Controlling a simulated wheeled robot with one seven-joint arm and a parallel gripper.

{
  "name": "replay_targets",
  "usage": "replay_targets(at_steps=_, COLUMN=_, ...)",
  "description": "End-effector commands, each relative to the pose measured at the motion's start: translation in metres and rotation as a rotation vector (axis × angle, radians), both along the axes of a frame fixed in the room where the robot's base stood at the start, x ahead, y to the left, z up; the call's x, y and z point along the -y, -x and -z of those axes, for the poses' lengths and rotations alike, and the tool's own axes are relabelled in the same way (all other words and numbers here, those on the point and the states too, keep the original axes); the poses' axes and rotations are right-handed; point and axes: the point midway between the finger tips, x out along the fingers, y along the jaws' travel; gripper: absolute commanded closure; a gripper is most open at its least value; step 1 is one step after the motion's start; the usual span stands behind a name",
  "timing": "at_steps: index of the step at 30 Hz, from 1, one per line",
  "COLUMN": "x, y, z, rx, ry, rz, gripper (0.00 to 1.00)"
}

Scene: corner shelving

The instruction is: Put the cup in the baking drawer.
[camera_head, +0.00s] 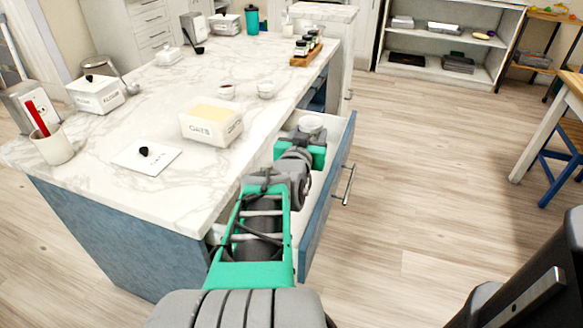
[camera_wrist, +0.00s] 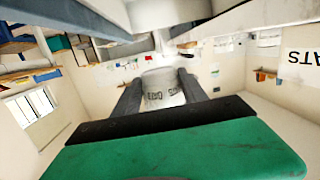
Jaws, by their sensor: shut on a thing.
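The cup (camera_head: 312,123) is pale and sits between the fingers of my gripper (camera_head: 309,135) at the far end of the open drawer. In the wrist view, dark fingers are on both sides of the cup (camera_wrist: 161,82), which shows blurred dark lettering. My gripper (camera_wrist: 160,92) is shut on it. The drawer (camera_head: 329,200) has a blue front and pale inside and is pulled out from the island. My arm reaches along and over it, hiding much of its inside. I cannot tell whether the cup touches the drawer floor.
The marble island top (camera_head: 140,105) lies left of my arm. An open OATS box (camera_head: 211,124) stands near the drawer, with its lid (camera_head: 146,156) beside it. Two small bowls (camera_head: 265,88) and a spice rack (camera_head: 306,48) are farther back. The floor right of the drawer is clear.

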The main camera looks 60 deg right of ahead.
Motion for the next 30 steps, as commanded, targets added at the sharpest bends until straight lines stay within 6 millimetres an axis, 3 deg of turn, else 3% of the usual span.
replay_targets(at_steps=1, x=0.012, y=-0.007, z=0.014, rx=-0.005, ry=-0.007, rz=0.000, gripper=0.94)
replay_targets(at_steps=6, x=0.054, y=-0.032, z=0.036, rx=-0.003, ry=-0.006, rz=0.001, gripper=0.94)
replay_targets(at_steps=12, x=0.088, y=-0.052, z=0.076, rx=-0.002, ry=-0.005, rz=0.001, gripper=0.94)
replay_targets(at_steps=19, x=0.105, y=-0.062, z=0.097, rx=-0.001, ry=-0.004, rz=0.001, gripper=0.94)
replay_targets(at_steps=24, x=0.104, y=-0.062, z=0.124, rx=-0.001, ry=-0.002, rz=0.001, gripper=0.94)
replay_targets(at_steps=30, x=0.104, y=-0.061, z=0.122, rx=0.001, ry=-0.001, rz=0.001, gripper=0.94)
